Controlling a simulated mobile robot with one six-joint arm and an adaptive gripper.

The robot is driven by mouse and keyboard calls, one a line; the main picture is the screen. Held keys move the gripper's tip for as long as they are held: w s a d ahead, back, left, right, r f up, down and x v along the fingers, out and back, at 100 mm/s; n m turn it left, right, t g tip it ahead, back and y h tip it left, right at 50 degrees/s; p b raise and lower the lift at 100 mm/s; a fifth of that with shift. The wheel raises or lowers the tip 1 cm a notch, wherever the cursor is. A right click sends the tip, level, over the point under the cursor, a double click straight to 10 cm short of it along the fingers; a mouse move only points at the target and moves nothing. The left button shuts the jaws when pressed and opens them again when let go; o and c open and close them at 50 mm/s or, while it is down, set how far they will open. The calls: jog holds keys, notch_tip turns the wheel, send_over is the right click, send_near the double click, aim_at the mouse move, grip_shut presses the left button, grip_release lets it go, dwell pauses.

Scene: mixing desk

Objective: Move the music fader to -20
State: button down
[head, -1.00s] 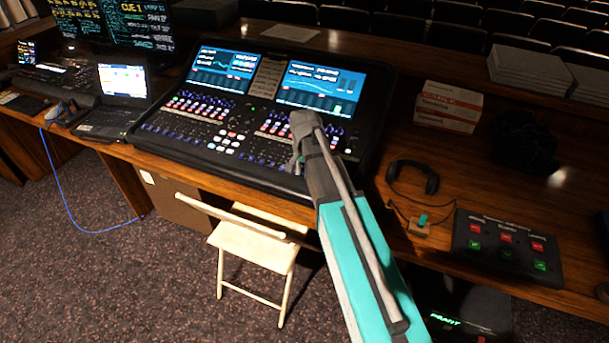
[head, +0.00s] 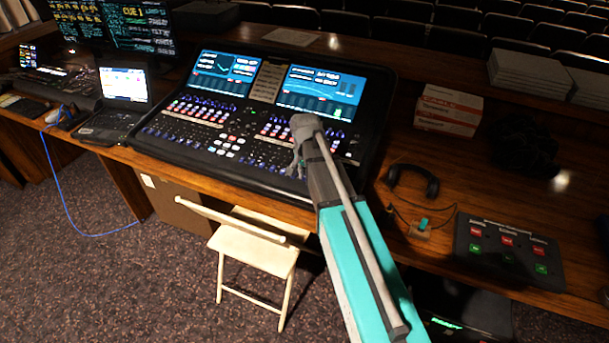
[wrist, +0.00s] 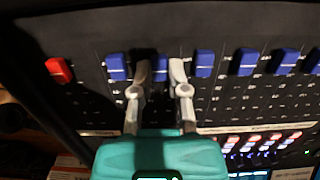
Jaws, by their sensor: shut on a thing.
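The mixing desk (head: 255,180) fills the middle of the head view, with rows of faders along its near side. In the wrist view, my gripper (wrist: 160,72) has its two grey fingers on either side of one blue fader cap (wrist: 159,68), and it is shut on that cap. The cap sits roughly level with its neighbours in the row. The labels are too small to read, so I cannot tell which channel it is. In the head view my gripper (head: 298,163) is low over the desk's right part, and the arm hides the held fader.
Other blue caps (wrist: 204,64) stand close on both sides, with a red cap (wrist: 59,70) at the far left of the wrist view. Headphones (head: 412,180) and a button box (head: 508,250) lie right of the desk. A folding chair (head: 255,245) stands in front.

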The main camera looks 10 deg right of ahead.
jog(key=w+d, duration=0.2)
jog(key=w, duration=0.1)
jog(key=shift+r, duration=0.2)
jog(key=shift+s, duration=0.1)
jog(key=c, duration=0.9)
grip_release()
